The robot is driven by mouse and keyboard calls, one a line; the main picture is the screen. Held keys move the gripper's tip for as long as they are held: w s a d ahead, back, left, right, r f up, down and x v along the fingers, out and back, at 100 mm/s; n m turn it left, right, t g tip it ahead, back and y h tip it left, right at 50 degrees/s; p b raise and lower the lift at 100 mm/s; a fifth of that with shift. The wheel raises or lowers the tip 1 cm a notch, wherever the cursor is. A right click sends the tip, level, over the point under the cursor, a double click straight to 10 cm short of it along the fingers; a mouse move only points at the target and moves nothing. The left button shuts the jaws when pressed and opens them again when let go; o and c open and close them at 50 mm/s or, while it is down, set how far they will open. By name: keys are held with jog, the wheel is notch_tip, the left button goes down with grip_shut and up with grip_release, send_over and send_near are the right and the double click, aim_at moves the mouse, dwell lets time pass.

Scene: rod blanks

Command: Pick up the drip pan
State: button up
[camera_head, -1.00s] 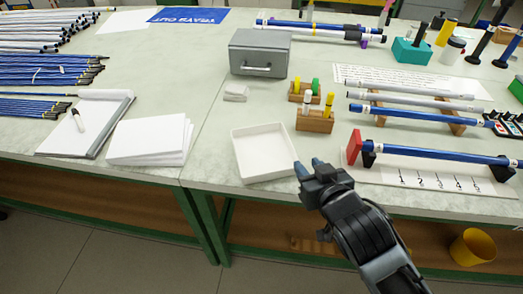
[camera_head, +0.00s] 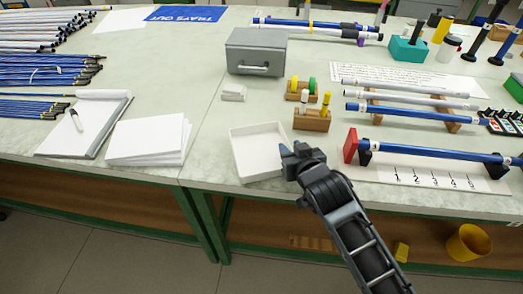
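The drip pan seems to be the shallow white square tray (camera_head: 239,165) on the table near its front edge, left of the middle block. It sits flat and looks empty. My gripper (camera_head: 294,149) is at the pan's right wall and hides part of that wall and the front right corner. Its fingertips point up and away from the front edge. I cannot tell whether they touch the wall, straddle it or are closed on it.
Wooden blocks with yellow and green pegs (camera_head: 311,121) stand just behind right. A blue rod on a stand with a red end plate (camera_head: 350,146) lies to the right. A paper stack (camera_head: 147,140) lies left. A grey metal box (camera_head: 256,52) stands behind.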

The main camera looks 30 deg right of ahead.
grip_shut()
dwell(0.5)
